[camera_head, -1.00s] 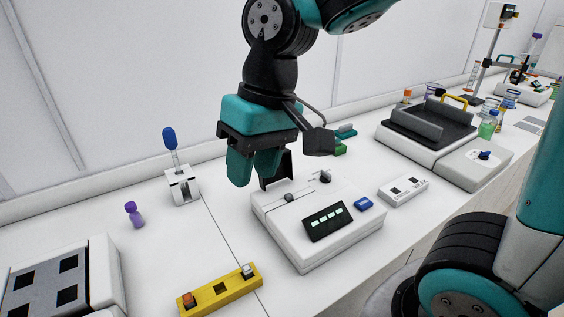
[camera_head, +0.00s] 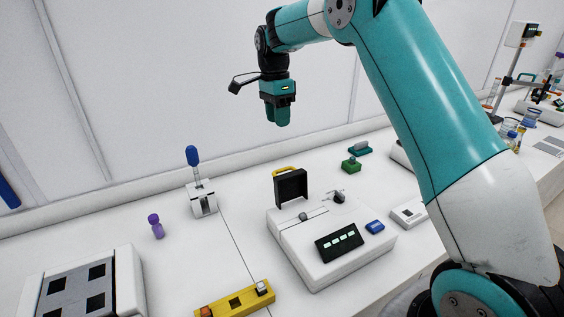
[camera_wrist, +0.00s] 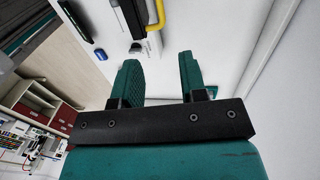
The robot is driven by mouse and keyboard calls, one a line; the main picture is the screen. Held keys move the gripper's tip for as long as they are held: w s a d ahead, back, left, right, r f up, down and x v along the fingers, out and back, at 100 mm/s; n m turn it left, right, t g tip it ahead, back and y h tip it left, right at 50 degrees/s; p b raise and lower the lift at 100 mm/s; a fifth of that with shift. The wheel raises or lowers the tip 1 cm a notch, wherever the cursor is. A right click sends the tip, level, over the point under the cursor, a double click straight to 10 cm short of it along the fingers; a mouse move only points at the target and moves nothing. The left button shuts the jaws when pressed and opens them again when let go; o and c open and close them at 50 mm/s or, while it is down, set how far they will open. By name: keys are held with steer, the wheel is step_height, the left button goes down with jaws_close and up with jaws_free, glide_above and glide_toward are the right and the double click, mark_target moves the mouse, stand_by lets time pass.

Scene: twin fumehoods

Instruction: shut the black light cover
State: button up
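The black light cover (camera_head: 291,187) stands upright, open, at the back of a white instrument (camera_head: 335,250), with a yellow handle (camera_head: 286,170) along its top edge. My gripper (camera_head: 280,122) hangs fingers down, well above and behind the cover, touching nothing. In the wrist view my gripper (camera_wrist: 158,70) has its two teal fingers apart with nothing between them. The cover (camera_wrist: 131,15) and its yellow handle (camera_wrist: 155,18) show at the top of the wrist view, beyond the fingertips and partly cut off by the frame.
A small white holder with a blue-topped tool (camera_head: 202,197) and a purple vial (camera_head: 156,226) stand left of the instrument. A yellow rack (camera_head: 236,303) lies in front. Green blocks (camera_head: 351,165) stand behind right. The bench between holder and instrument is clear.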

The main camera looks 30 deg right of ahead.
steer(key=p, duration=0.3)
glide_toward(287, 185)
steer(key=w+f, duration=0.1)
steer(key=f, duration=0.1)
steer(key=w+f, duration=0.1)
steer(key=f, duration=0.1)
steer(key=w+f, duration=0.1)
steer(key=f, duration=0.1)
steer(key=shift+d, duration=0.35)
jaws_close()
